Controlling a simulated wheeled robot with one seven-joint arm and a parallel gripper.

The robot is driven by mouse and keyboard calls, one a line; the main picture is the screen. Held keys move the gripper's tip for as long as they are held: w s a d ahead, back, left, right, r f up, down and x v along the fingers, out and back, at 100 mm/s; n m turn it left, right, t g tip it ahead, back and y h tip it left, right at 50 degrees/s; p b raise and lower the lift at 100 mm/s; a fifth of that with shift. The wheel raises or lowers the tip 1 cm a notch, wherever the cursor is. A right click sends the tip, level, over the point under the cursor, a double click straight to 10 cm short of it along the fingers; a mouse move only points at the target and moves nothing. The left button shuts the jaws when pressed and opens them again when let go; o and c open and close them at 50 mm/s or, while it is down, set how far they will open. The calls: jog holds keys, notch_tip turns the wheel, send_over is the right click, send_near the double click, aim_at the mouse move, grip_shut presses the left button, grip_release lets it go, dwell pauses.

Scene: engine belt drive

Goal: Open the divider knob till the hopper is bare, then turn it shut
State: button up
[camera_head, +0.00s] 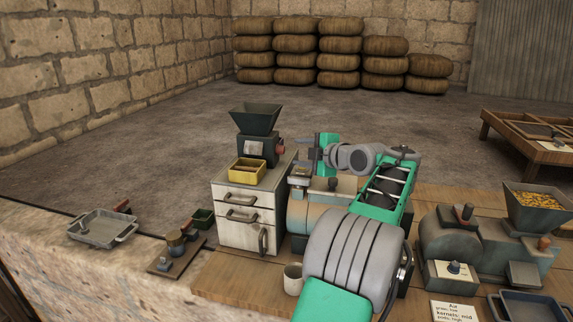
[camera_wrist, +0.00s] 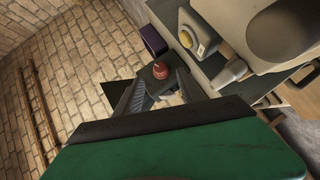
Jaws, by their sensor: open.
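The dark funnel hopper (camera_head: 255,119) stands on a dark divider body (camera_head: 251,148) on top of a pale drawer cabinet (camera_head: 240,204). I see no grain in the part of its inside that shows. A red knob (camera_head: 281,149) sticks out of the body's right side. My gripper (camera_head: 312,150) is to the right of this knob, a short gap away. In the wrist view a red knob (camera_wrist: 160,70) shows between and beyond the open fingers of my gripper (camera_wrist: 158,92). The fingers look clear of the knob, and nothing is held.
A yellow tray (camera_head: 247,170) sits in front of the divider. At the right, another machine (camera_head: 455,237) has a hopper holding yellow kernels (camera_head: 540,197). A cup (camera_head: 293,279), a grey pan (camera_head: 103,228) and a written card (camera_head: 455,311) lie around. Stacked sacks (camera_head: 340,52) stand far back.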

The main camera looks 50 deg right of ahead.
aim_at(284, 150)
jog(key=p+x, duration=0.1)
jog(key=x, duration=0.6)
jog(key=shift+w+r, duration=0.1)
jog(key=shift+w, duration=0.15)
jog(key=shift+c, duration=0.6)
jog(key=shift+a, duration=0.1)
grip_shut()
